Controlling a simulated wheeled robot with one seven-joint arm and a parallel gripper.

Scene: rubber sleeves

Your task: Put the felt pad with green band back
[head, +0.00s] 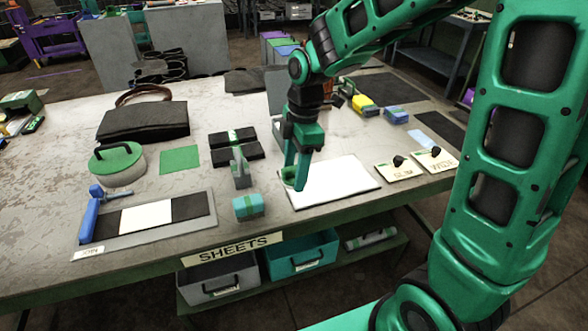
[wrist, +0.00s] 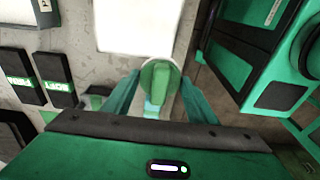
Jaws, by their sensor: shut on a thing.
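My gripper (head: 294,183) points down over the near left part of the white sheet (head: 335,186). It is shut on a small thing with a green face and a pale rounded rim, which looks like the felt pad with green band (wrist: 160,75). In the wrist view the two fingers (wrist: 157,88) stand on either side of it. Its underside is hidden, and I cannot tell whether it touches the sheet. A light blue block with a green strip (head: 248,207) sits on the table to the left of my gripper.
Black pads (head: 233,154) and a green square (head: 180,160) lie to the left. Label cards (head: 398,174) lie to the right. Bins (head: 220,282) stand below the front edge.

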